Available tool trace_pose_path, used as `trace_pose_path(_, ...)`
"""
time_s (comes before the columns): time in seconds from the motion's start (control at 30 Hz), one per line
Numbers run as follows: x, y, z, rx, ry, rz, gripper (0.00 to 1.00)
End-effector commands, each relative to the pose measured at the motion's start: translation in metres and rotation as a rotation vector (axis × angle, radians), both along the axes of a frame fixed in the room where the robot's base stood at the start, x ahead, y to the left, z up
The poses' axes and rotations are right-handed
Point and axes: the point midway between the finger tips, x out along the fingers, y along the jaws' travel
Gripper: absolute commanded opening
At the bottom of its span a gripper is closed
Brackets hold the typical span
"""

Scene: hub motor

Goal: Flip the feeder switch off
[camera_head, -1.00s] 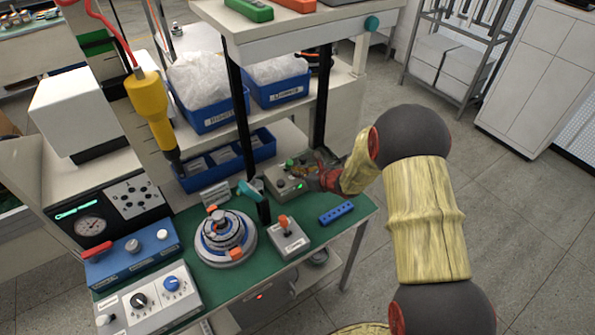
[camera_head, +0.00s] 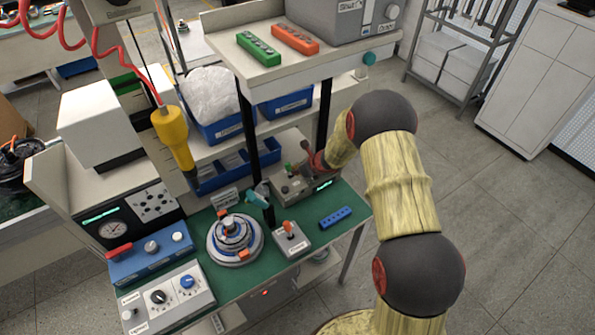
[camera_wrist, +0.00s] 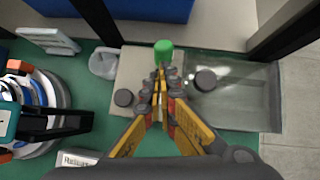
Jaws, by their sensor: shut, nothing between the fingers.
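A small grey box (camera_head: 294,189) with a green-tipped switch (camera_head: 289,167) stands at the back right of the green bench top. I take it for the feeder; its label is not readable. The wrist view shows the green tip (camera_wrist: 163,46) and a dark round knob on each side of my fingers. My gripper (camera_wrist: 161,72) is shut and empty, its fingertips right at the near side of the green tip. I cannot tell whether they touch it. In the head view my gripper (camera_head: 305,171) is over the box, partly hidden by my wrist.
A grey box with an orange-tipped lever (camera_head: 290,238), a round motor hub (camera_head: 235,240) and a blue block (camera_head: 335,217) sit nearby. A teal-headed tool on a dark post (camera_head: 260,200) stands left of the feeder. Shelf posts (camera_head: 324,115) and blue bins (camera_head: 285,104) stand behind.

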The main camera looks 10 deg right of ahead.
Motion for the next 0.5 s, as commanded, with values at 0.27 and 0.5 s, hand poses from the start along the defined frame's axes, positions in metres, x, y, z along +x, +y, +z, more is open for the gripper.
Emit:
trace_pose_path(0.27, 0.010, 0.003, 0.003, 0.001, 0.000, -0.001, 0.00)
trace_pose_path(0.5, 0.013, 0.004, 0.004, 0.000, 0.001, -0.001, 0.00)
